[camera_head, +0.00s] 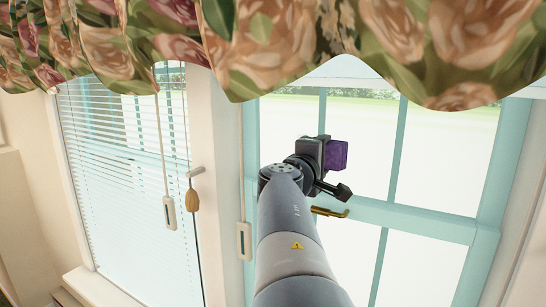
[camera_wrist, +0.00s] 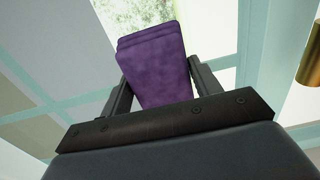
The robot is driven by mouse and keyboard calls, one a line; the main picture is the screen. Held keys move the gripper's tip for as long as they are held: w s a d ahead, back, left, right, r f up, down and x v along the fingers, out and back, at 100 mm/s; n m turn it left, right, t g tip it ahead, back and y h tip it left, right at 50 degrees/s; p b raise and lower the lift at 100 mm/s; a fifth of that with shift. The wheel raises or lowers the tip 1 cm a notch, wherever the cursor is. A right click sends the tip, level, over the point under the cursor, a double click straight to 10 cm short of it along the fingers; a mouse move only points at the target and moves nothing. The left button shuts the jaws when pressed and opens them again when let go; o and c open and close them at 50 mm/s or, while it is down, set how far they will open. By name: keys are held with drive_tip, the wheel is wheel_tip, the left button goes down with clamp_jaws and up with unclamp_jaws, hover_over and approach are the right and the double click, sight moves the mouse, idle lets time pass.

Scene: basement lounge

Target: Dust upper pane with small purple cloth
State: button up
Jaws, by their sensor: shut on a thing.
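A small folded purple cloth (camera_head: 337,154) is held in my gripper (camera_head: 328,160) in the head view. In the wrist view the cloth (camera_wrist: 153,65) stands between the two dark fingers of my gripper (camera_wrist: 155,80), which are shut on it. The upper pane (camera_head: 365,140) is the glass above the pale blue crossbar of the right window. The cloth appears in front of this pane, left of the vertical bar. I cannot tell whether the cloth touches the glass.
A brass handle (camera_head: 330,212) sits at the crossbar just below my gripper, and it also shows in the wrist view (camera_wrist: 311,55). A floral valance (camera_head: 290,40) hangs across the top. Blinds (camera_head: 125,170) and pull cords with a wooden tassel (camera_head: 192,200) are at left.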

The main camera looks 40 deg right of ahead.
drive_tip(key=shift+s+d, duration=0.15)
drive_tip(key=shift+s, duration=0.4)
drive_tip(key=shift+s+d, duration=0.15)
drive_tip(key=shift+s, duration=0.4)
drive_tip(key=shift+b, duration=0.4)
drive_tip(key=shift+w+a+b, duration=0.45)
drive_tip(key=shift+w+a, duration=0.1)
drive_tip(key=shift+w, duration=1.25)
drive_tip(key=shift+w+a+b, duration=0.4)
drive_tip(key=shift+w+a, duration=0.1)
drive_tip(key=shift+w, duration=1.25)
drive_tip(key=shift+w+a+b, duration=0.45)
drive_tip(key=shift+w+a, duration=0.1)
drive_tip(key=shift+w, duration=1.25)
drive_tip(key=b+v, duration=0.2)
drive_tip(key=v, duration=0.4)
drive_tip(key=b+v, duration=0.1)
drive_tip(key=v, duration=0.2)
